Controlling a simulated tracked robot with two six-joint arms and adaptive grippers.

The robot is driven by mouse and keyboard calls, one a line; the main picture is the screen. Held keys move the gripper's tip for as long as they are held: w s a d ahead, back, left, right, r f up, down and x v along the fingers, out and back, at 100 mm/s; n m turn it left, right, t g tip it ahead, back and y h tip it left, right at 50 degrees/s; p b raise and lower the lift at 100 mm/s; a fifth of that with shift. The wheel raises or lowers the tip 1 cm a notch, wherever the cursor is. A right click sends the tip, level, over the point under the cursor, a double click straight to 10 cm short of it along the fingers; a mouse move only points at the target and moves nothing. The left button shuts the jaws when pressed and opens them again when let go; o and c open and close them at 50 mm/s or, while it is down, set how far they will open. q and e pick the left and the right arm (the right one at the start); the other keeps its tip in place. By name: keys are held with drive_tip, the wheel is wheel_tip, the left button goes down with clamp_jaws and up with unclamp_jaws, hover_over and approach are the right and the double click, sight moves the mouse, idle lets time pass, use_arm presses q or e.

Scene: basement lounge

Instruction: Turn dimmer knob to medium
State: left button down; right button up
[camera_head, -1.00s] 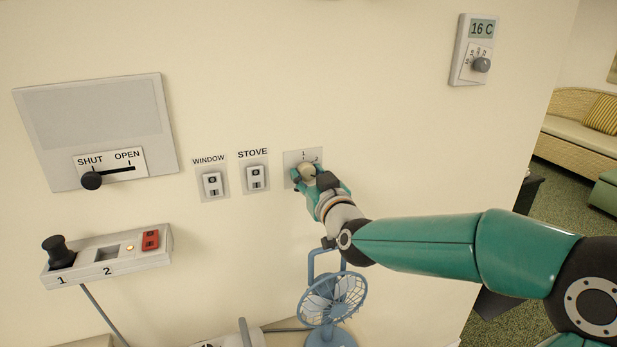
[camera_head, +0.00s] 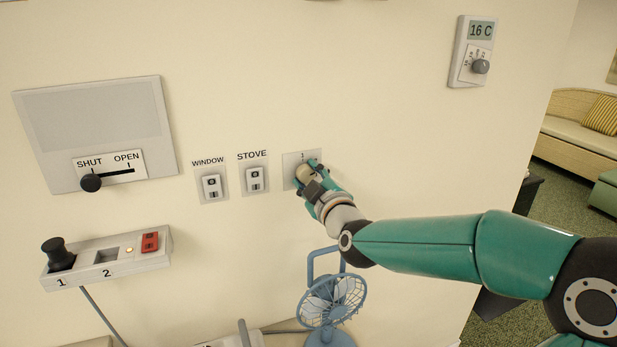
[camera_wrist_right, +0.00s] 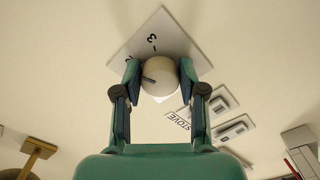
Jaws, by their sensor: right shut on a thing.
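The dimmer knob is a pale round knob (camera_head: 304,172) on a light grey wall plate (camera_head: 290,157). A "1" shows above it in the head view. My right gripper (camera_head: 309,173) is shut on the knob, with its fingers on opposite sides. In the right wrist view the knob (camera_wrist_right: 159,77) sits between the fingertips of my right gripper (camera_wrist_right: 160,73), in front of the tilted plate (camera_wrist_right: 165,38). A short dark mark shows on the knob's left part. A "3" shows on the plate, and the other marks are partly hidden. My left gripper is not in view.
The WINDOW switch (camera_head: 212,186) and STOVE switch (camera_head: 254,179) are just left of the knob plate. A blue fan (camera_head: 331,300) stands below my right arm. A thermostat (camera_head: 472,50) reading 16 C is at the upper right. Bare wall lies between it and the knob.

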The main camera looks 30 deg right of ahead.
drive_tip(key=shift+a+n, duration=0.1)
drive_tip(key=shift+n, duration=1)
drive_tip(key=shift+f, duration=0.1)
drive_tip(key=o, duration=1.1)
drive_tip(key=shift+o, duration=0.2)
drive_tip(key=shift+s, duration=0.1)
drive_tip(key=shift+s, duration=0.3)
drive_tip(key=v, duration=1.1)
